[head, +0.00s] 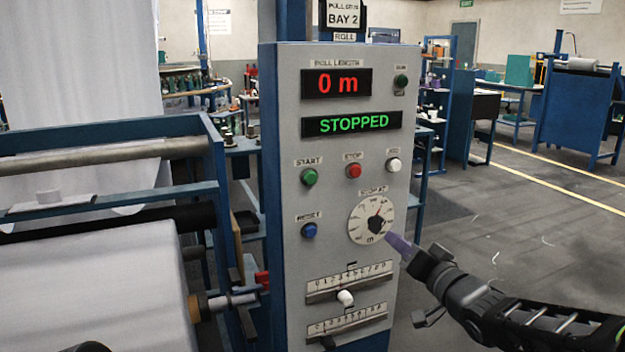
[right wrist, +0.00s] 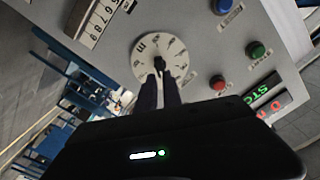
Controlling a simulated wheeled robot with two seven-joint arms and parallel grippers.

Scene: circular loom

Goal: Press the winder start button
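The green start button (head: 309,177) sits on the grey control panel (head: 290,120), under a START label and left of the red stop button (head: 353,171). It also shows in the right wrist view (right wrist: 256,49). The display above reads STOPPED (head: 352,123). My right gripper (head: 389,238) points at the panel by the lower right of the round dial (head: 358,222), apart from the start button. Its fingers lie close together and look shut, with nothing seen held. Whether they touch the dial's knob is unclear. My left gripper is not seen.
A blue reset button (head: 309,230) is below start; a white button (head: 394,164) is right of stop. Two slider scales (head: 350,284) are lower on the panel. A loom frame with a white roll (head: 90,290) stands at left. Open floor lies to the right.

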